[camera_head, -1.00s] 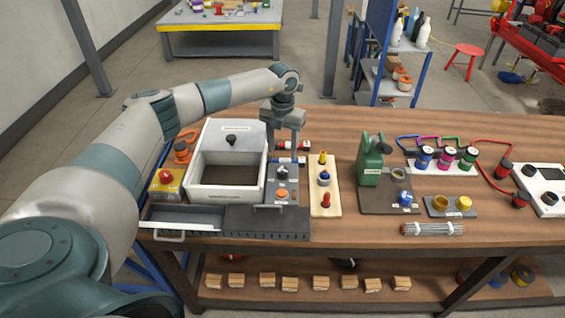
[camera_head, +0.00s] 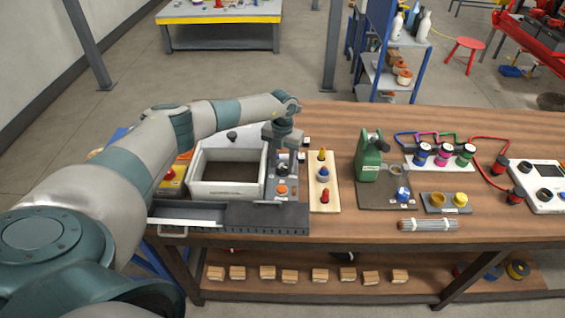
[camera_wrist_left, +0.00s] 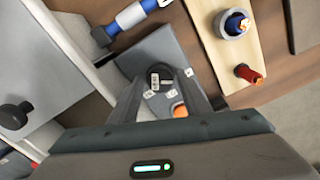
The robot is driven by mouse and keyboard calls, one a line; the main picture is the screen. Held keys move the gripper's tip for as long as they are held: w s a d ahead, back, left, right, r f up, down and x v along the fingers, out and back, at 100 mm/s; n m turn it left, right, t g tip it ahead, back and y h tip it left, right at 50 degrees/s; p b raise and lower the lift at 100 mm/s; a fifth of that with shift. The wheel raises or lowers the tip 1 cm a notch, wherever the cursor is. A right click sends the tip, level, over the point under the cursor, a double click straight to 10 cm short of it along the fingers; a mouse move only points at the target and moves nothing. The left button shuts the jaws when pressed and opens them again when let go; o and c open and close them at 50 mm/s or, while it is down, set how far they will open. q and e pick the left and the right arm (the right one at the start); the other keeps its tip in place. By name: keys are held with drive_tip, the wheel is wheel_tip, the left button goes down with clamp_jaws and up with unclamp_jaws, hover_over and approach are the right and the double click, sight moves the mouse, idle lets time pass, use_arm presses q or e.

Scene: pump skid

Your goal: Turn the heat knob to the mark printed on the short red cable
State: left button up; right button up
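The heat control panel (camera_head: 284,196) is a grey box beside the white bath, with an orange button (camera_head: 282,189) at its front. The dark round heat knob (camera_wrist_left: 160,74) shows in the left wrist view, with small white printed labels around it that I cannot read. My left gripper (camera_head: 283,160) points down over the panel. Its two fingers (camera_wrist_left: 163,88) are apart, one on each side of the knob; I cannot tell whether they touch it. A red cable (camera_head: 490,138) lies at the right of the bench; I cannot tell if it is the short one, and no mark on it is readable.
The white bath (camera_head: 227,190) and a dark tray (camera_head: 265,218) stand left and in front of the panel. A green pump (camera_head: 369,158) is farther right.

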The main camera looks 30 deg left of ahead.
use_arm(q)
drive_tip(key=c, duration=0.7)
